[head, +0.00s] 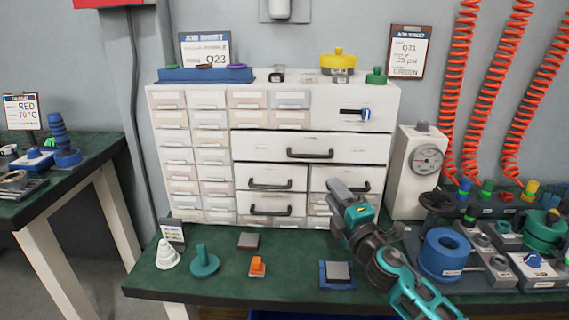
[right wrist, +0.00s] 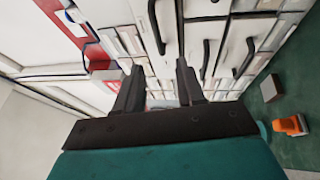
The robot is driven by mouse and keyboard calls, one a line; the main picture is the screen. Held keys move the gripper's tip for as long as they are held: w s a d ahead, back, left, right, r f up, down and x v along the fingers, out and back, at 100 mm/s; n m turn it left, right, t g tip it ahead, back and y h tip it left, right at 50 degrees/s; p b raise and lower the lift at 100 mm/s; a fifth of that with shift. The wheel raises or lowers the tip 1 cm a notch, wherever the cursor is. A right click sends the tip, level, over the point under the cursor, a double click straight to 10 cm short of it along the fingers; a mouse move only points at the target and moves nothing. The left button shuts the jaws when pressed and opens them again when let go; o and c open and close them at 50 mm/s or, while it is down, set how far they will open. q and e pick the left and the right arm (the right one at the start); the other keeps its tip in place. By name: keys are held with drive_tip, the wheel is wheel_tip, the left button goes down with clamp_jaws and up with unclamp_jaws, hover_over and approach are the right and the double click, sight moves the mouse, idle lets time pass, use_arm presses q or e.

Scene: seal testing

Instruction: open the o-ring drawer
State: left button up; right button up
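A white drawer cabinet (head: 275,115) stands on the green bench, with every drawer front looking shut. One wide drawer (head: 272,143) has a black bar handle (head: 310,153). Below it are smaller black-handled drawers (head: 270,176), with another at the bottom (head: 270,207). I cannot read which label is for the o-rings. My right gripper (head: 337,186) is in front of the lower right drawer (head: 360,178) and partly hides it. In the right wrist view its two fingers (right wrist: 158,82) are apart and empty, facing the drawer fronts and black handles (right wrist: 206,58). My left gripper is not in view.
A pressure gauge box (head: 417,165) stands right of the cabinet. On the bench front are a white cone (head: 167,256), a teal peg stand (head: 204,263), an orange part (head: 257,267) and a blue-edged block (head: 337,275). Blue and green rolls and fittings crowd the right.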

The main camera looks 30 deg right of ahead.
drive_tip(key=w, duration=0.1)
approach(309, 133)
drive_tip(key=w+f, duration=0.2)
drive_tip(key=w, duration=0.1)
drive_tip(key=w+f, duration=0.1)
drive_tip(key=shift+w+a+f, duration=0.2)
drive_tip(key=shift+w+a, duration=0.15)
clamp_jaws()
idle(0.3)
idle(0.3)
